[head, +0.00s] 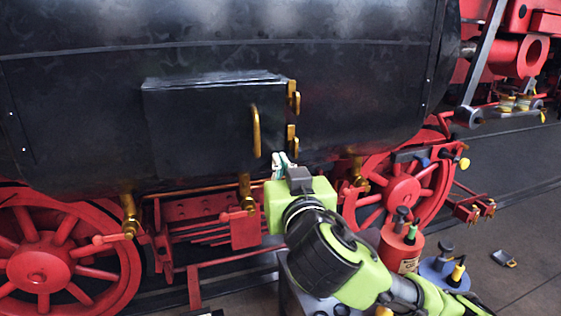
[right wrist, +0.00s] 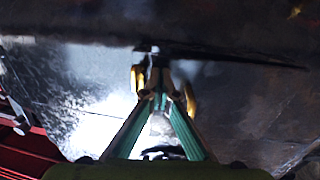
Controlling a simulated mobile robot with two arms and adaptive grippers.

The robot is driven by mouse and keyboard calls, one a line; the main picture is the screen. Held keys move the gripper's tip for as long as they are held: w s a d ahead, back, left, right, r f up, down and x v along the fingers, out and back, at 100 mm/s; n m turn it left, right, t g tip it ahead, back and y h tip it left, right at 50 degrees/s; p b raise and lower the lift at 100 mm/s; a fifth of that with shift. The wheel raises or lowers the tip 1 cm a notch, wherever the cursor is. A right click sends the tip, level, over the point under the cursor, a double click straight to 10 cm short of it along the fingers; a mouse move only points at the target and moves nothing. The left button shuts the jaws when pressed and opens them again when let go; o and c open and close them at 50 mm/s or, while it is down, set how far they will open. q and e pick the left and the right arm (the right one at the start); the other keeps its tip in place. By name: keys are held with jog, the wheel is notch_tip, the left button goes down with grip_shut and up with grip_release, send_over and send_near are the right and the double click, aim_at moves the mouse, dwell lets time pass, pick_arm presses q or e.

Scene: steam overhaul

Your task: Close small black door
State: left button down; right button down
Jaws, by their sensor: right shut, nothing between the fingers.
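The small black door (head: 205,128) is on the side of the black boiler in the head view. It has a vertical brass handle (head: 256,131) near its right side. Its face looks roughly in line with the boiler side; I cannot tell if a gap remains. My right gripper (head: 281,160) is at the door's lower right corner, below the brass fittings. Its fingers hide a little of that corner. In the right wrist view the right gripper's fingers (right wrist: 160,80) converge, shut and empty, with brass pieces beside the tips. I cannot tell if they touch the door. My left gripper is not in view.
Brass fittings (head: 293,97) sit at the door's right edge. Red wheels (head: 40,264) and rods run below the boiler. A red can (head: 400,248) and a blue tray (head: 440,273) with small items stand at the lower right.

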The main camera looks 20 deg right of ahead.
jog(key=w, duration=0.3)
jog(key=shift+w+d+b, duration=0.3)
jog(key=shift+w+b, duration=0.05)
jog(key=shift+s+d+r, duration=0.1)
jog(key=shift+s+r, duration=0.05)
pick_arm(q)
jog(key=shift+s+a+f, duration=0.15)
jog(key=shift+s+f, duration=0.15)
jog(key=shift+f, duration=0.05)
